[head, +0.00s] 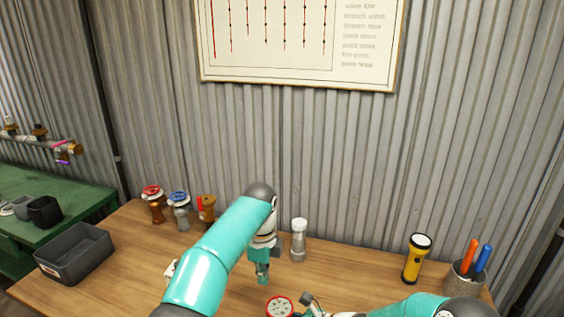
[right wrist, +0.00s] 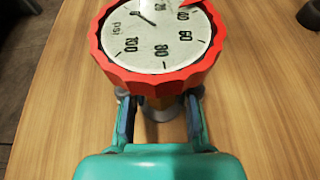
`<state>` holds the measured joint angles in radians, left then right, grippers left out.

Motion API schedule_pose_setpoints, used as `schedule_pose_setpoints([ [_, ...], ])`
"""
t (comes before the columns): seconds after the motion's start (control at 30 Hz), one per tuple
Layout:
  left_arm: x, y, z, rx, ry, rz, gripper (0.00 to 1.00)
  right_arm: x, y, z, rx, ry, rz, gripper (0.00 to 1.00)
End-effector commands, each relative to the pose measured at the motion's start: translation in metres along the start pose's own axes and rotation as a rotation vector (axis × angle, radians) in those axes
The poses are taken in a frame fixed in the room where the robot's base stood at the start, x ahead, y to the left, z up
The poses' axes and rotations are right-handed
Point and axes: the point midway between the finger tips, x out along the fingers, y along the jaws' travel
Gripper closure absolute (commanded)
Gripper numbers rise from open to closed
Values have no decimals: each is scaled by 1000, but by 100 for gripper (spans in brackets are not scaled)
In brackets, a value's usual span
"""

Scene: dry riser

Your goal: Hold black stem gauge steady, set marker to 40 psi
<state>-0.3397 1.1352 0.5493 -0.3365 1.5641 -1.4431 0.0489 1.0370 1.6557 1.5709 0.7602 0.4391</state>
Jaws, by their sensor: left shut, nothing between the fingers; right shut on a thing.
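The gauge shows in the head view (head: 280,307) at the bottom edge, a pale dial in a red ring. In the right wrist view its red scalloped ring (right wrist: 158,82) and psi dial fill the top. A red pointed marker (right wrist: 186,3) lies near the 40, cut by the frame edge. My left gripper (head: 262,280) is shut and empty, just behind and left of the gauge.
Three valve-like fittings (head: 179,208) stand at the back left of the wooden table, with a grey bin (head: 75,255) at far left. A clear-and-white cylinder (head: 299,240), a yellow flashlight (head: 415,262) and a pen cup (head: 466,280) stand to the right. A corrugated wall rises behind.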

Motion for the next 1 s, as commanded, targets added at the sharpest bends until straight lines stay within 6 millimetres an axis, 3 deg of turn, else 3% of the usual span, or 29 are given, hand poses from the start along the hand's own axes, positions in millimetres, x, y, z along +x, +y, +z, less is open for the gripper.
schedule_pose_setpoints([
  [0.2, 20, 11, -8, -267, -6, 19, 100, 0, 0, -1, 1, 2, -1, 100],
  [0.4, 14, 36, -10, -437, -11, 30, 100, 0, 0, -1, 1, 2, -2, 100],
  [0.53, 2, 52, -8, -440, -14, 35, 100, 0, 0, -1, 1, 2, -1, 100],
  [0.67, -7, 52, -6, -441, -7, 17, 100, 0, 0, -1, 1, 2, -1, 100],
  [1.0, 24, 52, -6, -438, -7, 17, 100, 0, 0, -1, 0, 1, -1, 100],
])
